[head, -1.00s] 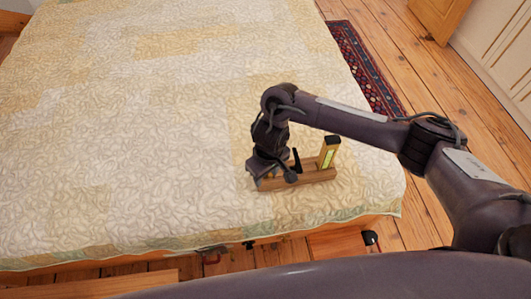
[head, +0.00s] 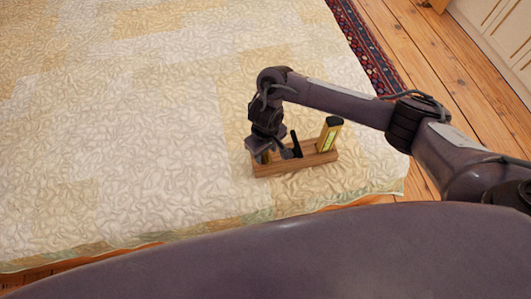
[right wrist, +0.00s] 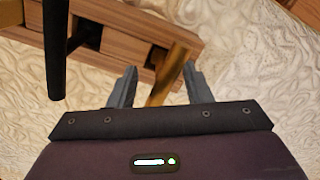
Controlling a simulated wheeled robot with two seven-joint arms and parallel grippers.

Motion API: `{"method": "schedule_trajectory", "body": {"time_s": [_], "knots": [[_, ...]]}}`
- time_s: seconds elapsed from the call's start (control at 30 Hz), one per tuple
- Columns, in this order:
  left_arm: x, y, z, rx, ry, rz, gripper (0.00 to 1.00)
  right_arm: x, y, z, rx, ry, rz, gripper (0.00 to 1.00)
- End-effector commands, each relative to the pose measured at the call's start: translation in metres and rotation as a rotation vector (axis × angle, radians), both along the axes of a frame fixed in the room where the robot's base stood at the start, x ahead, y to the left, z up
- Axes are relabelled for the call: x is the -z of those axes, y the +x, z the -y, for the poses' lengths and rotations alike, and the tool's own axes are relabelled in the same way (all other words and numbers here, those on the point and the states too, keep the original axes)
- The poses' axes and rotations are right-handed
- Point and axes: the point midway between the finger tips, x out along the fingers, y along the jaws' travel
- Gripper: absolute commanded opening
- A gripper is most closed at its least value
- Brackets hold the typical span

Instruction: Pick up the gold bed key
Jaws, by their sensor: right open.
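The gold bed key (right wrist: 168,74) appears in the right wrist view as a brass-coloured shaft standing out of a slot in a wooden rack (right wrist: 125,43). My right gripper (right wrist: 160,72) is open, with one finger on each side of the key; I cannot tell whether either finger touches it. In the head view my right gripper (head: 262,152) points down over the left end of the wooden rack (head: 290,167) and hides the key there. My left gripper is not in view.
The rack lies on a cream quilted bed (head: 120,150) near its front right corner. It also holds a black-handled tool (head: 296,144) and an upright wooden piece with a yellow-green face (head: 329,135). A patterned rug (head: 370,45) lies beyond the bed.

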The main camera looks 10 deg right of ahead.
Motion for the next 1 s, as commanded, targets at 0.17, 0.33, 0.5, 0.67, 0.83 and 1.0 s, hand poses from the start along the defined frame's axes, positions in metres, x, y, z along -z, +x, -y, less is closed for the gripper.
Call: {"method": "schedule_trajectory", "body": {"time_s": [0.17, 0.33, 0.5, 0.67, 0.83, 1.0], "knots": [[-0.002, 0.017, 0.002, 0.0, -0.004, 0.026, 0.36, 0.002, 0.0, 0.0, 0.0, 0.001, 0.0, 0.45], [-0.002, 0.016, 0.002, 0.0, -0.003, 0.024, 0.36, 0.002, 0.0, 0.0, -0.001, 0.001, 0.0, 0.31], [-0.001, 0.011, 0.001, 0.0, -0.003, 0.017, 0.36, 0.002, 0.0, 0.0, -0.001, 0.001, 0.0, 0.08], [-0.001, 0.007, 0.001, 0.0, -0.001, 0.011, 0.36, 0.001, 0.0, 0.0, -0.001, 0.001, 0.0, 0.0], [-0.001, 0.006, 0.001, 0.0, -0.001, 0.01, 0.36, 0.001, 0.0, -0.001, 0.0, 0.001, 0.0, 0.0], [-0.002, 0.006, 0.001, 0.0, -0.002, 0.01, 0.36, -0.002, 0.0, -0.001, -0.001, 0.002, 0.001, 0.0]]}}
